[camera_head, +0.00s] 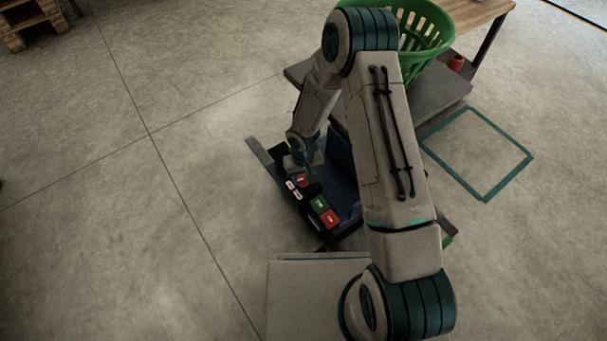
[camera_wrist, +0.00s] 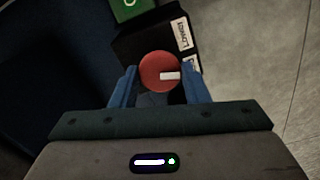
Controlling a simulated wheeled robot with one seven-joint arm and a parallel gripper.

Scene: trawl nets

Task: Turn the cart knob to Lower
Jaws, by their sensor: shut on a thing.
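The cart knob (camera_wrist: 155,66) is round and red with a white pointer mark. In the wrist view the mark points right, toward a partly hidden white label (camera_wrist: 190,65). Another white label (camera_wrist: 182,33) is farther up the black panel; its lettering is rotated and hard to read. My gripper (camera_wrist: 161,78) has its blue fingers on both sides of the knob and is shut on it. In the head view my gripper (camera_head: 303,166) is over the panel's far end and hides much of the knob.
The cart panel carries a green button (camera_head: 319,204) and a red button (camera_head: 330,218). A green basket (camera_head: 424,25) stands on a table behind my arm. A teal floor outline (camera_head: 525,153) is at right. Open concrete floor lies left.

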